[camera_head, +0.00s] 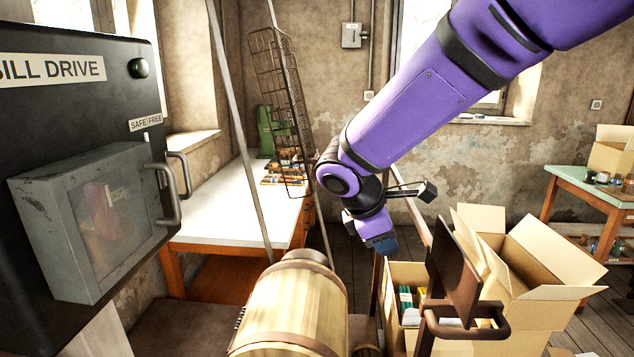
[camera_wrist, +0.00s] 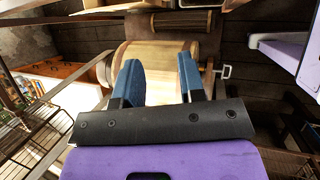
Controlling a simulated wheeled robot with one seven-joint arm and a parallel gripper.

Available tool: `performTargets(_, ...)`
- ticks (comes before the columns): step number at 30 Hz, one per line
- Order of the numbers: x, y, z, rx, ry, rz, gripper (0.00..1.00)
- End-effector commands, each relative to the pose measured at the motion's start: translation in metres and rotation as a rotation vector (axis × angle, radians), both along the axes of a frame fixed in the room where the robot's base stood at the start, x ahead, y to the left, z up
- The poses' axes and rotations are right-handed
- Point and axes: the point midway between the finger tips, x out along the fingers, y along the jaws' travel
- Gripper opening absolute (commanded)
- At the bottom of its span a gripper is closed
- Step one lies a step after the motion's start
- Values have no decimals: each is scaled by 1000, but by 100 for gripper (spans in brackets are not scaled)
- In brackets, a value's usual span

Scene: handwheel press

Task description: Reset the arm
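My purple arm reaches down from the upper right of the head view. My gripper (camera_head: 380,243) hangs at its end with blue fingers, above and to the right of a wooden barrel-like drum (camera_head: 300,305). In the wrist view my gripper (camera_wrist: 157,75) has its two blue fingers spread apart, with nothing held between them. The drum (camera_wrist: 158,56) shows beyond and between the fingers, apart from them as far as I can tell.
A wire basket (camera_head: 280,90) hangs near a white-topped bench (camera_head: 215,215). Open cardboard boxes (camera_head: 545,260) and a brown handled plate (camera_head: 455,275) stand right.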

Motion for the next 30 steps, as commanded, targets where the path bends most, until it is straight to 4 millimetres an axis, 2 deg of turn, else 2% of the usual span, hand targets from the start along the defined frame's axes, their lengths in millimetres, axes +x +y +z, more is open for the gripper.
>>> performTargets(1, -5, -17, 14, 46, -28, -60, 37)
performTargets(6, -24, -61, 49, 189, -111, -248, 37)
performTargets(11, -50, -102, 76, 328, -190, -435, 37)
performTargets(15, -81, -132, 93, 451, -256, -610, 37)
performTargets(21, -132, -164, 108, 625, -341, -872, 37)
performTargets(27, -184, -179, 111, 788, -422, -1127, 37)
performTargets(30, -203, -181, 110, 854, -457, -1227, 37)
